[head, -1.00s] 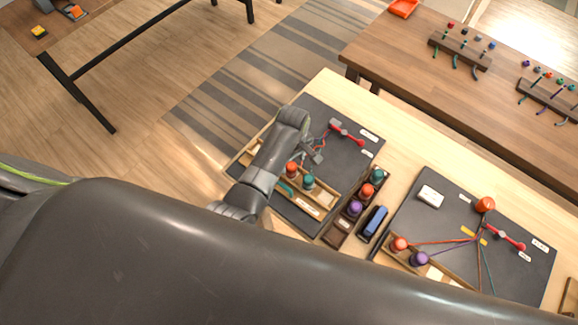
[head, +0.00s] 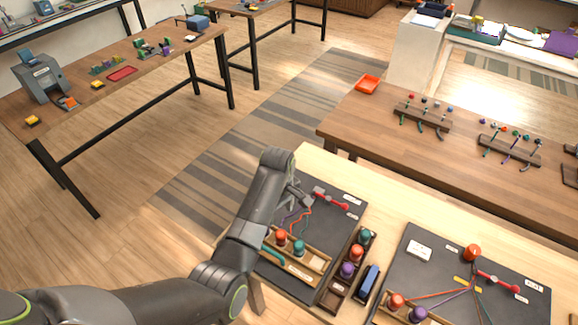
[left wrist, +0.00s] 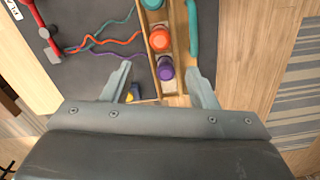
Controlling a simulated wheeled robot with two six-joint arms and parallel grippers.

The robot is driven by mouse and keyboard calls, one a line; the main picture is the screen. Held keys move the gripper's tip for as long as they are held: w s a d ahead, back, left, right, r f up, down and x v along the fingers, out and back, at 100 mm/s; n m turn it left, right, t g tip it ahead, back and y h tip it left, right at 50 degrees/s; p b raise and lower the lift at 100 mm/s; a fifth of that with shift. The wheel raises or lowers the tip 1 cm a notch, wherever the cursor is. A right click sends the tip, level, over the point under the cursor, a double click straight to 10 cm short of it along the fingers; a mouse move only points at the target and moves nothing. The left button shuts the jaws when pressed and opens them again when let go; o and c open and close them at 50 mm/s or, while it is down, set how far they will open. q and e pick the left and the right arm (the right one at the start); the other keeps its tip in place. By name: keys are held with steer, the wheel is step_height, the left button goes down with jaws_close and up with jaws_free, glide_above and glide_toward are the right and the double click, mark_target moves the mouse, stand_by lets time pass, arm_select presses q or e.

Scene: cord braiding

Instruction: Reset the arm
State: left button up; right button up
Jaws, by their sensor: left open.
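My left gripper (head: 298,206) is over the left dark mat (head: 349,221), close to the red clamp (head: 331,199). In the left wrist view it (left wrist: 160,88) is open, with nothing between its fingers. Ahead of it is a wooden tray holding a teal bobbin, an orange bobbin (left wrist: 159,39) and a purple bobbin (left wrist: 165,68). Wavy teal, orange and purple cords run from the red clamp (left wrist: 43,34) towards the bobbins. In the head view the orange bobbin (head: 281,237) and teal bobbin (head: 298,248) show; the purple one seems hidden by my arm.
A dark rack (head: 334,290) with several bobbins and a blue block (head: 368,283) stand beside the mat. A second mat (head: 520,296) carries another clamp and stretched cords.

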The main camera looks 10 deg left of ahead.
steer(key=shift+s, duration=0.15)
arm_select(q)
steer(key=s+a+f+m+t, duration=0.2)
steer(key=s+a+f+m, duration=0.15)
steer(key=s+a, duration=0.9)
steer(key=s+a+r+m+t+y, duration=0.1)
steer(key=s+a+r+m, duration=0.25)
steer(key=s, duration=0.55)
steer(key=s+a+r+m+t+y, duration=0.1)
steer(key=s+a+r+m, duration=0.25)
steer(key=s, duration=0.65)
step_height(320, 180, down, 31)
steer(key=a+g+b, duration=0.1)
steer(key=g+b, duration=0.1)
steer(key=b, duration=0.6)
steer(key=s+f+b, duration=0.3)
steer(key=s+f, duration=0.4)
steer(key=f, duration=0.5)
steer(key=s+d+f+h+b, duration=0.1)
steer(key=s+f+b, duration=0.2)
steer(key=s+f, duration=0.5)
step_height(320, 180, down, 4)
steer(key=shift+d+r+n+g, duration=0.1)
steer(key=shift+d+n+g, duration=0.05)
steer(key=shift+n+g, duration=0.25)
arm_select(e)
step_height(320, 180, down, 14)
steer(key=shift+s+f, duration=0.2)
steer(key=shift+f, duration=0.05)
